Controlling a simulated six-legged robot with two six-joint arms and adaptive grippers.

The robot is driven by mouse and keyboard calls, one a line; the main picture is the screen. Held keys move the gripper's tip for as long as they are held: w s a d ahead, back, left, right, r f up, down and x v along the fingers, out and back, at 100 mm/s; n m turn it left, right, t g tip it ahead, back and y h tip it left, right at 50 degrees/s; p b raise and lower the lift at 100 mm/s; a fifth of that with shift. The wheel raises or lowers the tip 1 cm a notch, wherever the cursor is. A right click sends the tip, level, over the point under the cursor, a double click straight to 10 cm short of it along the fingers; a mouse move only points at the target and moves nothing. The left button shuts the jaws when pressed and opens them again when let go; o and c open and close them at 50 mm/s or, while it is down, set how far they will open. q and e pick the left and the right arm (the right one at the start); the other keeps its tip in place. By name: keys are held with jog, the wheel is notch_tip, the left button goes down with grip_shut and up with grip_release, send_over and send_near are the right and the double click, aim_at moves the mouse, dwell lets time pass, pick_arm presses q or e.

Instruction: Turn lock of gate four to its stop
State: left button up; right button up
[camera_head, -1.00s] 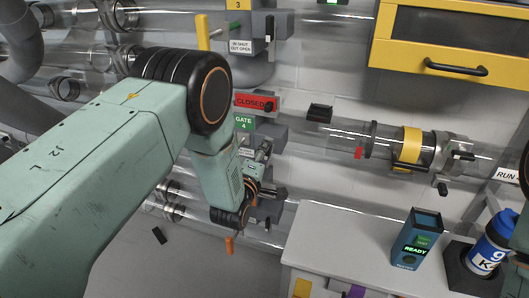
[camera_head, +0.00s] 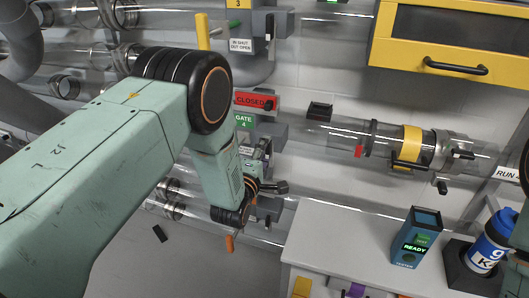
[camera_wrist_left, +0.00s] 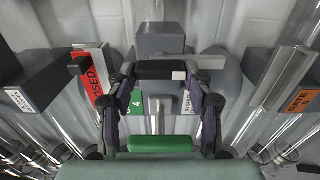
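The gate four station shows in the head view by its green GATE 4 sign (camera_head: 244,121), under a red CLOSED sign (camera_head: 255,101). In the left wrist view its lock is a dark bar with a pale square mark (camera_wrist_left: 158,70) in front of a grey block. My left gripper (camera_wrist_left: 162,88) has its fingers apart, one on each side of this bar; whether they touch it I cannot tell. The left finger partly covers the green sign (camera_wrist_left: 137,104). My right gripper is out of view.
Clear tubes run along the wall on both sides. The gate three station (camera_head: 241,45) stands above. A grey-topped cabinet (camera_head: 330,235) carries a blue READY unit (camera_head: 416,238) and a blue-white canister (camera_head: 489,245). A yellow-framed cabinet (camera_head: 400,55) hangs upper right.

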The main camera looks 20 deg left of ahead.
pick_arm(q)
jog(key=o, duration=0.4)
jog(key=shift+s, duration=0.15)
jog(key=s, duration=1.1)
jog(key=shift+s+a, duration=0.2)
jog(key=shift+s, duration=0.2)
